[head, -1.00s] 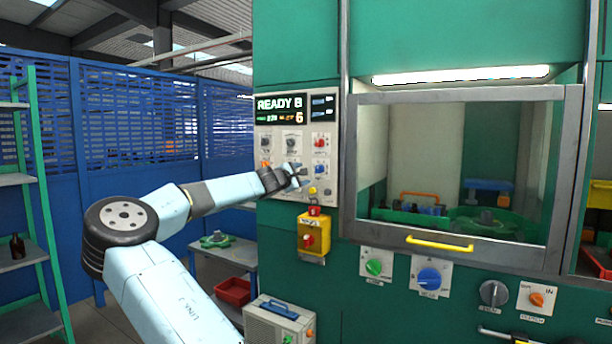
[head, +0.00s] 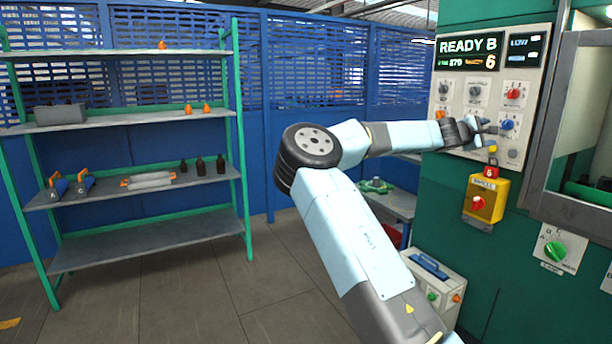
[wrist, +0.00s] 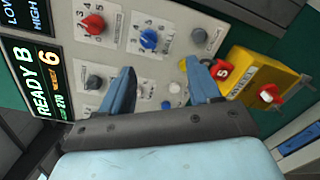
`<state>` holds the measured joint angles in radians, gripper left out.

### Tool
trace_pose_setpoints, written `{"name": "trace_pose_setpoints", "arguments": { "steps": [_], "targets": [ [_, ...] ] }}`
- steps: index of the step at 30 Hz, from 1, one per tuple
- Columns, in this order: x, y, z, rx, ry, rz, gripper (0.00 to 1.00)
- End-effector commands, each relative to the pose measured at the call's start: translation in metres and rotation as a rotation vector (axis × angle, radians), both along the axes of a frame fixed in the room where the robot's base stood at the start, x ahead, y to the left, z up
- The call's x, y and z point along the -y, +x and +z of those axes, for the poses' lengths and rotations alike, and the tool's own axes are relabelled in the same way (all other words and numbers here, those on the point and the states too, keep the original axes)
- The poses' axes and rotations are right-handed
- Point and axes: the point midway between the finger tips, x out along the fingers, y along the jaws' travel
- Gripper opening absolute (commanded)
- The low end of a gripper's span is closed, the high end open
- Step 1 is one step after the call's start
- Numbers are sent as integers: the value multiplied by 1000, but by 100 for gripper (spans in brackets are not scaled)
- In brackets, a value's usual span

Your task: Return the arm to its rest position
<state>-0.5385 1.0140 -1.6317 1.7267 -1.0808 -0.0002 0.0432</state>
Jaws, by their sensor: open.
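My arm reaches out to the right in the head view, with my gripper (head: 486,130) close to the control panel (head: 474,92) on the green machine. In the wrist view my gripper (wrist: 166,88) has its two blue fingers apart, with nothing between them but panel face. A blue knob (wrist: 149,39), a red knob (wrist: 93,25) and small buttons lie beyond the fingertips. The right finger shows close beside the yellow box (wrist: 252,78); I cannot tell whether it touches. The panel display (head: 468,53) reads "READY B" and "6".
A small table (head: 396,204) and a grey box (head: 428,283) are beside the machine. The yellow box (head: 480,199) juts out below the panel. The floor between rack and arm is clear.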

Motion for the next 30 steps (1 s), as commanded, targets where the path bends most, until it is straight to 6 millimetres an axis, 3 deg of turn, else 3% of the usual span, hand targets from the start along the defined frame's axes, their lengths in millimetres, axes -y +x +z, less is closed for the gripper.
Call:
{"name": "trace_pose_setpoints", "arguments": {
  "steps": [6, 14, 23, 30],
  "targets": [
    [37, -47, -40, 129, 188, -89, 62],
    [49, -95, -95, 281, 433, -200, 62],
    [25, -135, -144, 417, 710, -310, 62],
    [-18, -159, -165, 494, 924, -374, 62]
  ]
}}
